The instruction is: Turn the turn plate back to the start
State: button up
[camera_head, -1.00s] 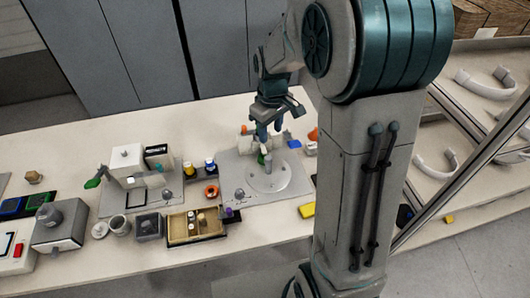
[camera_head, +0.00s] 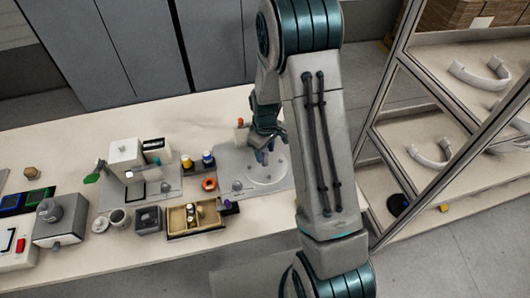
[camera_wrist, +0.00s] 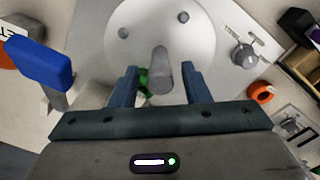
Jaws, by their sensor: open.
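The turn plate (camera_wrist: 190,35) is a pale round disc on a grey base plate, with a grey upright peg (camera_wrist: 161,68) on it and small dark round marks near its rim. In the head view the turn plate (camera_head: 268,172) is partly hidden by my arm. My gripper (camera_wrist: 158,76) is open above the disc, and the peg shows between its two blue fingers without visible contact. In the head view my gripper (camera_head: 262,155) is over the disc's left part. A green piece (camera_wrist: 143,82) shows beside the left finger, partly hidden.
A grey knob (camera_wrist: 244,56) and an orange ring (camera_wrist: 261,91) lie right of the disc in the wrist view. A blue-topped lever (camera_wrist: 40,60) stands close on the left. A wooden tray (camera_head: 180,222) and a white machine (camera_head: 126,158) stand left in the head view.

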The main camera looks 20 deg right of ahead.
jog(key=shift+f, duration=1.05)
grip_shut()
